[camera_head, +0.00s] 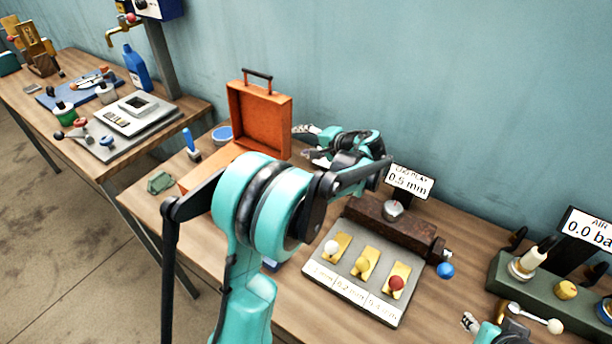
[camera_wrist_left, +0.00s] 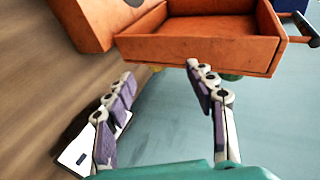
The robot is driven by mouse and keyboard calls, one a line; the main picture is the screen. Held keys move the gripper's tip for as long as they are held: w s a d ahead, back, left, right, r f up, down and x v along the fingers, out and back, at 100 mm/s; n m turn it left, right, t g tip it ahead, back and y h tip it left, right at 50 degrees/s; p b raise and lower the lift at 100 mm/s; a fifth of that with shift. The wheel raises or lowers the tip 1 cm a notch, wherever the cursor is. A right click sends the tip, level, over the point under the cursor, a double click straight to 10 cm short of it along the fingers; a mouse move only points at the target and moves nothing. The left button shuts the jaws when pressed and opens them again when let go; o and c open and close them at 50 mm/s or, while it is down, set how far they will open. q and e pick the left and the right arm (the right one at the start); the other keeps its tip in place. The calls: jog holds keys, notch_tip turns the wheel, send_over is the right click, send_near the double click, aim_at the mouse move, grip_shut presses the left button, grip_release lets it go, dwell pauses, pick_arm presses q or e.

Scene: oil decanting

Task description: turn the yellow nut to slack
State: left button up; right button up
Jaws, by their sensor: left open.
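A yellow nut (camera_head: 566,290) sits on top of a green block (camera_head: 535,285) at the right edge, below a display reading AIR. My left gripper (camera_head: 301,142) is open and empty beside the open orange toolbox (camera_head: 262,118), far to the left of the nut. In the left wrist view its two fingers stand apart (camera_wrist_left: 161,77), with the orange toolbox (camera_wrist_left: 200,48) ahead of them. My right gripper (camera_head: 472,322) shows only partly at the lower right, near the green block. Its jaws are too small and cut off to read.
A plate with white, yellow and red knobs (camera_head: 318,280) lies mid-bench before a dark vice-like block (camera_head: 385,222). A display (camera_head: 409,181) reads 0.5 mm. A white-knobbed lever (camera_head: 535,317) lies before the green block. A second bench (camera_head: 130,150) stands at left.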

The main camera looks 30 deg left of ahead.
pick_arm(q)
jog(key=s+d+r+t+h+p, duration=0.1)
jog(key=s+d+h, duration=0.2)
jog(key=s+d, duration=0.2)
jog(key=s+d+r+n+t+h+p, duration=0.1)
jog(key=s+d+h, duration=0.3)
jog(key=s, duration=0.6)
jog(key=shift+s+d+r+p, duration=0.3)
jog(key=shift+d+r+p, duration=0.1)
